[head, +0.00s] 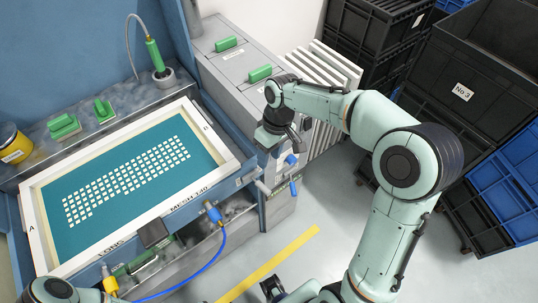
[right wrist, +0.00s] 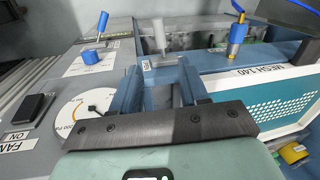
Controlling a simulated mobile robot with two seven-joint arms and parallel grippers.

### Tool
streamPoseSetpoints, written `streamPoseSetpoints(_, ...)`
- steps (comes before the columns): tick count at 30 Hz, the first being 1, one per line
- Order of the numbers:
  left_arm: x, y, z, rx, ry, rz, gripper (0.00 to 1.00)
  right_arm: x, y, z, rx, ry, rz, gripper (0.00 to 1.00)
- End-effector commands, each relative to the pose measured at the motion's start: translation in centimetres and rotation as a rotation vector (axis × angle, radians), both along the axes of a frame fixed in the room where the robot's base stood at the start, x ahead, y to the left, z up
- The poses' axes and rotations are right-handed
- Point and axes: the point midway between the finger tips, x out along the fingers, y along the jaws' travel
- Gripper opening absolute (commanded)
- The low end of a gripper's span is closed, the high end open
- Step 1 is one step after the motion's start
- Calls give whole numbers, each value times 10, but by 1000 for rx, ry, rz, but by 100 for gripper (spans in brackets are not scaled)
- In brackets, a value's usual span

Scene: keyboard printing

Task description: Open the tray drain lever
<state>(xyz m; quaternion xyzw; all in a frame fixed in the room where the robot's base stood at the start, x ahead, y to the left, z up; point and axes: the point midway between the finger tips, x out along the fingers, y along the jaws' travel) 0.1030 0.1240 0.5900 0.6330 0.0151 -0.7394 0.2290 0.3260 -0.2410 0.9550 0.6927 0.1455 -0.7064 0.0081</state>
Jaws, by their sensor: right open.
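A pale lever (right wrist: 158,35) stands upright above a small labelled bracket in the right wrist view, beyond and between my right fingertips. A blue-handled lever (right wrist: 101,25) stands on a labelled plate to its left. In the head view, blue handles (head: 291,160) show on the cabinet side below my right gripper (head: 272,136). I cannot read the labels to tell which is the tray drain lever. My right gripper is open, its two fingers apart and empty in the right wrist view (right wrist: 160,76).
The framed screen (head: 120,243) fills the left. A blue hose on a brass fitting (head: 213,212) hangs at its front corner. A grey cabinet (head: 228,58) with green handles stands behind. Black crates (head: 375,28) and blue crates (head: 505,198) stand at right. The floor in front is mostly clear.

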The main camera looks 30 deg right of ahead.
Motion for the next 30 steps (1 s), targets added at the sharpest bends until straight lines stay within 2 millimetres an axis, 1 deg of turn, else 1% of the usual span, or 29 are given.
streamPoseSetpoints(1,0,0,0,0,0,0,43,0,1,-1,-2,3,9,26)
streamPoseSetpoints(2,0,0,0,0,0,0,43,-1,4,-2,-5,8,23,16)
streamPoseSetpoints(3,0,0,-1,0,0,0,43,-3,9,-5,-14,19,57,3)
streamPoseSetpoints(4,0,0,-1,0,0,0,43,-5,14,-8,-24,30,98,0)
streamPoseSetpoints(5,-1,0,-1,0,1,0,43,-7,21,-13,-40,46,149,0)
streamPoseSetpoints(8,-2,0,-4,0,2,0,43,-20,54,-31,-130,117,420,0)
streamPoseSetpoints(9,-2,0,-5,0,2,0,43,-26,68,-38,-183,147,560,0)
streamPoseSetpoints(11,-3,0,-6,0,3,0,43,-33,88,-46,-277,188,768,0)
streamPoseSetpoints(12,-3,0,-7,0,3,0,43,-37,100,-50,-341,210,903,0)
streamPoseSetpoints(15,-4,0,-9,0,5,1,43,-41,127,-54,-508,244,1193,0)
streamPoseSetpoints(18,-5,0,-10,0,6,0,43,-41,149,-52,-653,256,1402,0)
streamPoseSetpoints(19,-5,0,-11,0,6,0,43,-41,154,-51,-688,257,1445,0)
streamPoseSetpoints(21,-5,0,-11,0,6,0,43,-41,164,-49,-749,257,1519,0)
streamPoseSetpoints(24,-5,0,-11,0,6,0,43,-40,168,-49,-789,257,1563,0)
streamPoseSetpoints(26,-5,0,-12,0,6,0,43,-39,165,-52,-795,257,1569,0)
streamPoseSetpoints(30,-6,0,-14,0,7,0,43,-37,152,-67,-790,261,1565,0)
